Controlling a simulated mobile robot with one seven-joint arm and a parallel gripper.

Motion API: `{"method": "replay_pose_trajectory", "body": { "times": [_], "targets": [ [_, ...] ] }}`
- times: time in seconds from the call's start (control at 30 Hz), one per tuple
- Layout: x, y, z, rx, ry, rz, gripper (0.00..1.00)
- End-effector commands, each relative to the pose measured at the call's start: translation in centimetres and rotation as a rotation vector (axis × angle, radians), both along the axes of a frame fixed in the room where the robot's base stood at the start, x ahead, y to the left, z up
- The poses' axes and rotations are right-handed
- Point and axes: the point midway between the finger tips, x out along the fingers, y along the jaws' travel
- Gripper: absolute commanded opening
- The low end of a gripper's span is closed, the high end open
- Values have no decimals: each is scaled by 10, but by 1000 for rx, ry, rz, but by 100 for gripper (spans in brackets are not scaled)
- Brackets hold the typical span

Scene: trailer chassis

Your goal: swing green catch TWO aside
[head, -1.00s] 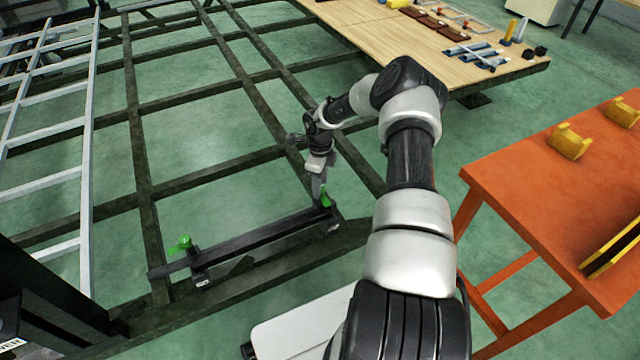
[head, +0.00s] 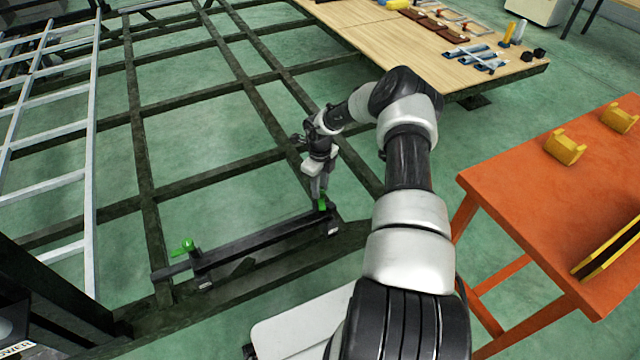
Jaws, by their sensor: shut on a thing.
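Two green catches sit on a dark bar (head: 262,239) that lies along the near side of the chassis frame. One green catch (head: 185,246) is near the bar's left end, with nothing touching it. The other green catch (head: 322,204) is at the right end, and my gripper (head: 320,194) is shut on it from above. The fingers hide part of this catch. The labels below the bar's ends are too small to read, so I cannot tell by number which catch is TWO.
An orange table (head: 535,190) with yellow blocks (head: 564,149) stands at the right. A wooden bench (head: 425,50) with tools and parts is behind. A pale ladder-like frame (head: 50,130) is at the left. Green floor shows between the dark chassis beams (head: 205,180).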

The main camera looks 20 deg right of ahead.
Motion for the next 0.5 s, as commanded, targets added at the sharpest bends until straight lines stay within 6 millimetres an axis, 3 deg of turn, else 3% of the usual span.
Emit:
{"method": "replay_pose_trajectory", "body": {
  "times": [0.5],
  "targets": [
    [0, 0, 1, 0, 1, -490, 4]
  ]
}}
